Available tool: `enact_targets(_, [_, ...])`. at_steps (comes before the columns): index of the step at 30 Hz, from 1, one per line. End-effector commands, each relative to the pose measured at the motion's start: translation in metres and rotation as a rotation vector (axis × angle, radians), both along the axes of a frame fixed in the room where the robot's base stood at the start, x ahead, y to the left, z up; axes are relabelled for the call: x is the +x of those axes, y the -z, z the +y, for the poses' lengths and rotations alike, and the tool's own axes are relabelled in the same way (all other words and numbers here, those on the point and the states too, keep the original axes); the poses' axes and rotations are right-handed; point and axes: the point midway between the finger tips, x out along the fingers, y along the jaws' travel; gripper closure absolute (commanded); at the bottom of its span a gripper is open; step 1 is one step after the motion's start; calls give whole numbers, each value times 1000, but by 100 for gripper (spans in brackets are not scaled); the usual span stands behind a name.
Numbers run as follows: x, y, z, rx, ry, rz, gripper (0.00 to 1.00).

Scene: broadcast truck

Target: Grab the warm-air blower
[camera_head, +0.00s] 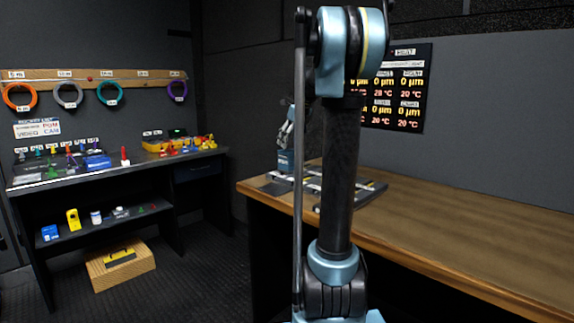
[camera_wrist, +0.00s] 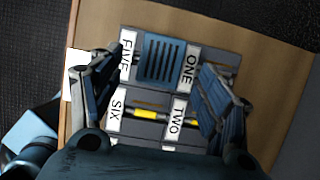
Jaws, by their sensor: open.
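I cannot tell for sure which thing is the warm-air blower. In the wrist view a blue-grey block with dark slots (camera_wrist: 162,60) lies in a grey rack (camera_wrist: 145,129), between the labels FIVE and ONE. A thin yellow and dark item (camera_wrist: 146,114) lies lower, between SIX and TWO. My gripper (camera_wrist: 165,68) is open and empty, its fingers spread to either side of the slotted block. In the head view my gripper (camera_head: 286,130) is above the rack (camera_head: 345,187) and partly hidden by my arm.
The rack stands on a wooden table (camera_head: 450,222) whose right part is clear. A dark bench (camera_head: 120,165) at the left holds several small coloured items, with more on its lower shelf. A wooden box (camera_head: 122,264) sits on the floor. A display panel (camera_head: 405,88) hangs behind.

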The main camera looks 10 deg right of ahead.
Motion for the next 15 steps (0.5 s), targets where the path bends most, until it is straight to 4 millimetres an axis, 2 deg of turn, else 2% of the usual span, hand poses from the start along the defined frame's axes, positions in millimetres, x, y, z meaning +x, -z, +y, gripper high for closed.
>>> enact_targets(6, [11,34,10,0,-3,0,30])
enact_targets(15, [18,54,13,0,-2,0,30])
